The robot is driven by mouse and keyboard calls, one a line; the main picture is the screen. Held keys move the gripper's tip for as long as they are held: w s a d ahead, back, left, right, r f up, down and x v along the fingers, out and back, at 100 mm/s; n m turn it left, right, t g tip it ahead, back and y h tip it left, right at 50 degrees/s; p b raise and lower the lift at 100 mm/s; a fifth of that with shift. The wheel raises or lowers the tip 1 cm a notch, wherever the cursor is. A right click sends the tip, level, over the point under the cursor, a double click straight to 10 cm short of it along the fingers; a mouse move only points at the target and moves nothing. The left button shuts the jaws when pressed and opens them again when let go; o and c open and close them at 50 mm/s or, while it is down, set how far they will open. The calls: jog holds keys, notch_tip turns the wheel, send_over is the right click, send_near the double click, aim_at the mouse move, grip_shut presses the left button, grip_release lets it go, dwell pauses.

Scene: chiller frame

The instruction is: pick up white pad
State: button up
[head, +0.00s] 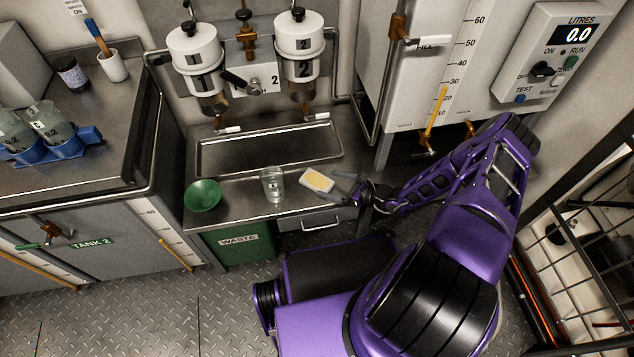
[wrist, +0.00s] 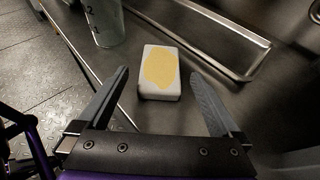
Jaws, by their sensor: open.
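The white pad (head: 317,180) lies flat on the steel counter, with a yellow patch on its top face. In the wrist view the white pad (wrist: 160,72) sits ahead of my gripper, roughly centred between the fingers and mostly beyond their tips. My gripper (head: 341,185) is at the right of the pad in the head view, reaching in from the right. In the wrist view my gripper (wrist: 160,75) is open, with one finger to each side of the pad's near end.
A clear beaker (head: 273,184) marked 2 stands left of the pad; it also shows in the wrist view (wrist: 102,22). A green bowl (head: 202,195) is farther left. A steel tray (head: 265,150) lies behind. The counter's front edge (wrist: 75,55) is close to the pad.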

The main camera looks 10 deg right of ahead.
aim_at(318, 181)
jog(key=shift+b+x, duration=0.5)
jog(key=shift+x, duration=2.05)
